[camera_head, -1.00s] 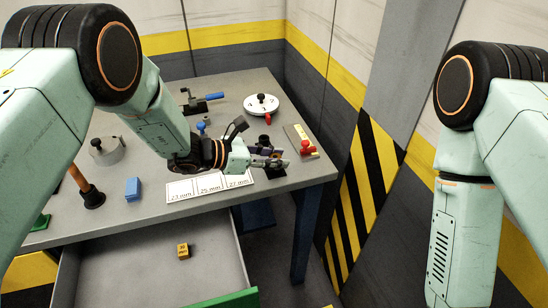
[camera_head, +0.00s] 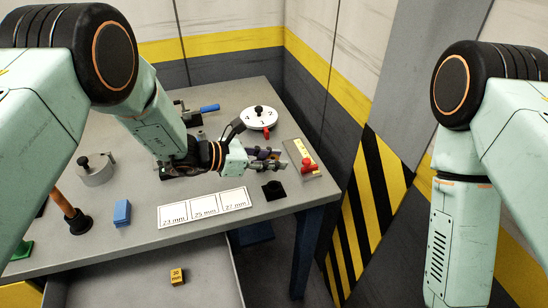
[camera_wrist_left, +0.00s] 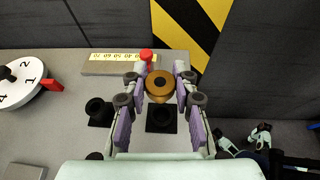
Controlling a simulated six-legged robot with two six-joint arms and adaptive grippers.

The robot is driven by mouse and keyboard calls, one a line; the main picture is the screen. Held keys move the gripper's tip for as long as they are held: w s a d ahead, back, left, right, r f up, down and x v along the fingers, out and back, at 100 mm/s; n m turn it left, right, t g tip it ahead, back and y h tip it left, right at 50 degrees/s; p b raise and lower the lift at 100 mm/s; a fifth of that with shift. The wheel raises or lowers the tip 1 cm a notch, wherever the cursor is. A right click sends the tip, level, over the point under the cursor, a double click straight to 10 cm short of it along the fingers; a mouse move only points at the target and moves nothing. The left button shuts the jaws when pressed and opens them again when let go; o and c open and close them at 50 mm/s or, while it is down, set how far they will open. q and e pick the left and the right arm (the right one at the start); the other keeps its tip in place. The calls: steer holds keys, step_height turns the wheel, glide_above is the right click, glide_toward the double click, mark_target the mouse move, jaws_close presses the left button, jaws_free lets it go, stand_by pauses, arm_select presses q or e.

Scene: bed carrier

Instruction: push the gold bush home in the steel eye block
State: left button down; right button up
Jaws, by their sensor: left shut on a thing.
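The gold bush (camera_wrist_left: 160,84) shows in the left wrist view as a round brownish-gold piece with a small dark centre. My left gripper (camera_wrist_left: 160,88) is shut on it, one fingertip at each side. The bush is above the table, with a black square holder (camera_wrist_left: 160,120) showing below it in the picture. In the head view my left gripper (camera_head: 274,164) is over the table's right part, and the bush is hard to make out. I cannot pick out the steel eye block with certainty. My right arm shows at the right, but its gripper is out of view.
A plate with a yellow scale and red knob (camera_head: 309,164) lies near the right edge. A white numbered dial (camera_head: 259,118) is behind. The open drawer holds a yellow block (camera_head: 177,276).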

arm_select(q)
steer(key=shift+w+a, duration=0.1)
steer(key=shift+f, duration=0.15)
steer(key=shift+d, duration=0.45)
steer(key=shift+s+a+f+b, duration=0.25)
steer(key=shift+f+b, duration=0.15)
steer(key=shift+b, duration=0.1)
steer(key=f+b, duration=0.2)
steer(key=f, duration=0.1)
steer(key=shift+w+d+f+b, duration=0.1)
steer(key=shift+w+f+b, duration=0.1)
steer(key=shift+f+b, duration=0.1)
steer(key=shift+s+f+b, duration=0.1)
steer(key=shift+f+b, duration=0.4)
steer(key=shift+f, duration=0.15)
steer(key=shift+a, duration=0.2)
